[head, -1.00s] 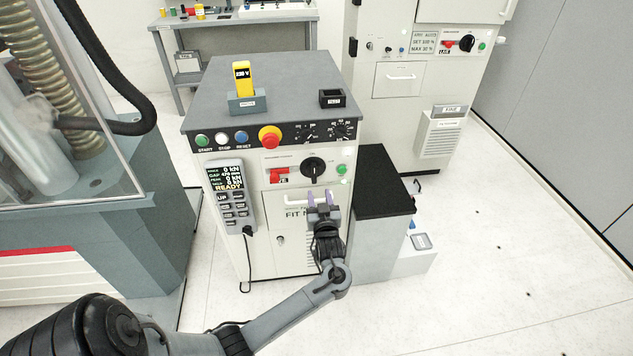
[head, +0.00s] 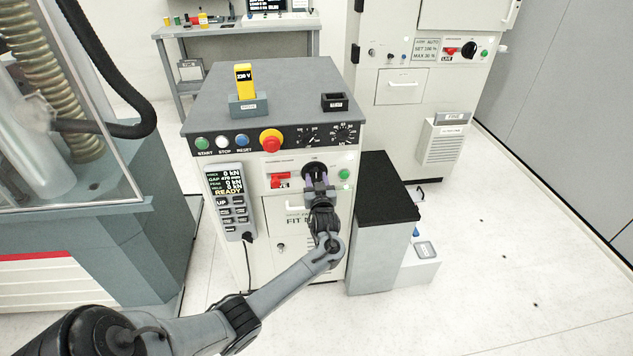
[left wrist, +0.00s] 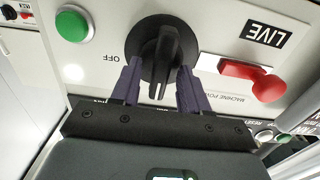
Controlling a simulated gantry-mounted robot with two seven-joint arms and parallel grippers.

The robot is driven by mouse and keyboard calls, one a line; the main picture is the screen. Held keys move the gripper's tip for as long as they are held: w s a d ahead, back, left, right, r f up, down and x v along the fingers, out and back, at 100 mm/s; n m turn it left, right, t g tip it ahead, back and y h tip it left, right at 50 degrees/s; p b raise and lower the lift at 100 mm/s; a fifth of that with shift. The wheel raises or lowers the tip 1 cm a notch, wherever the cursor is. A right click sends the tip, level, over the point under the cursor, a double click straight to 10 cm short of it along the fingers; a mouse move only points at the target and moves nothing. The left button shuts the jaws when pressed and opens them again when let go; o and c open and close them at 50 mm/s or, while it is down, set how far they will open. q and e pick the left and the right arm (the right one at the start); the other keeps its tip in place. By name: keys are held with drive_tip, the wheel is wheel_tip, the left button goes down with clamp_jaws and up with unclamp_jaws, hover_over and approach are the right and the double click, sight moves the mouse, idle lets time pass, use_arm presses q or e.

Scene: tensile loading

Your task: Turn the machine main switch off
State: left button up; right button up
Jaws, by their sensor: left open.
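The main switch is a black rotary knob (left wrist: 160,50) on the light front panel of the machine cabinet. In the left wrist view its raised bar runs roughly between my fingertips, with an "OFF" mark to the left and a "LIVE" label (left wrist: 266,32) to the right. In the head view the knob (head: 315,172) is partly covered by my gripper. My left gripper (left wrist: 160,72) is open, its two purple fingers on either side of the knob's bar; contact cannot be told. The left gripper also shows in the head view (head: 319,185). My right gripper is not seen.
A red lockout piece (left wrist: 245,78) and a green button (left wrist: 72,24) flank the knob. Above are a red emergency button (head: 271,140) and other buttons. A pendant (head: 230,200) hangs left. A black-topped block (head: 385,185) stands right of the cabinet.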

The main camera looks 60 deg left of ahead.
use_arm(q)
drive_tip(key=shift+c, duration=0.4)
clamp_jaws()
